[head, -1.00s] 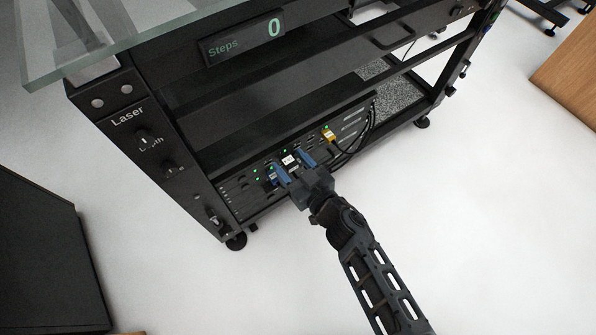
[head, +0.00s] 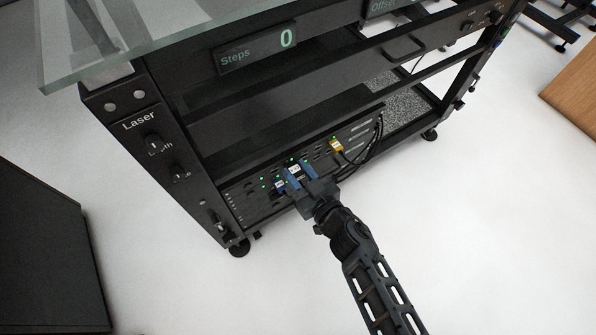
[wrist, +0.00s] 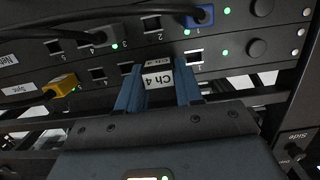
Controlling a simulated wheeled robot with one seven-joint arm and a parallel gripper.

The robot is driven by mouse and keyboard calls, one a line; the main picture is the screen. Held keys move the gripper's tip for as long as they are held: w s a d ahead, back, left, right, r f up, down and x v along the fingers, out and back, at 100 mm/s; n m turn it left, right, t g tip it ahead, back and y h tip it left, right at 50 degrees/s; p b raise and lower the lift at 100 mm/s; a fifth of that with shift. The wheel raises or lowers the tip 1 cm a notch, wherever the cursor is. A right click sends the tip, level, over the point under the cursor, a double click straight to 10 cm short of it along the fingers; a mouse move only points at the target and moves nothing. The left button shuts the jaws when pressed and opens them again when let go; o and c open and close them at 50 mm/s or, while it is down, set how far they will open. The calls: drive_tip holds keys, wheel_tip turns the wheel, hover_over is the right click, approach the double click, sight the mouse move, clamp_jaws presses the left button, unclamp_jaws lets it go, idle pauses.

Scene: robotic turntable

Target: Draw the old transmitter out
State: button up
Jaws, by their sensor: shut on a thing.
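The old transmitter (wrist: 158,79) is a small module with a white label reading "Ch 4", upside down in the wrist view. It sits at the lower row of ports on the black rack unit (wrist: 230,62). My gripper (wrist: 158,90) is shut on it, one blue finger on each side. In the head view the gripper (head: 300,178) reaches the rack front from the lower right, and the white label (head: 294,169) shows between the fingers. The transmitter's inner end is hidden, so I cannot tell how deep it sits.
A blue plug (wrist: 200,16) with a black cable is close above right of the transmitter. The black cart (head: 185,130) frames the rack; the white floor (head: 480,230) in front is clear.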

sight(300, 177)
drive_tip(key=shift+s+d, duration=0.1)
drive_tip(key=shift+f+p+v, duration=0.15)
drive_tip(key=shift+p+v, duration=0.3)
drive_tip(key=shift+v, duration=0.45)
drive_tip(key=shift+f+p+v, duration=0.15)
drive_tip(key=shift+p+v, duration=0.25)
drive_tip(key=shift+v, duration=0.55)
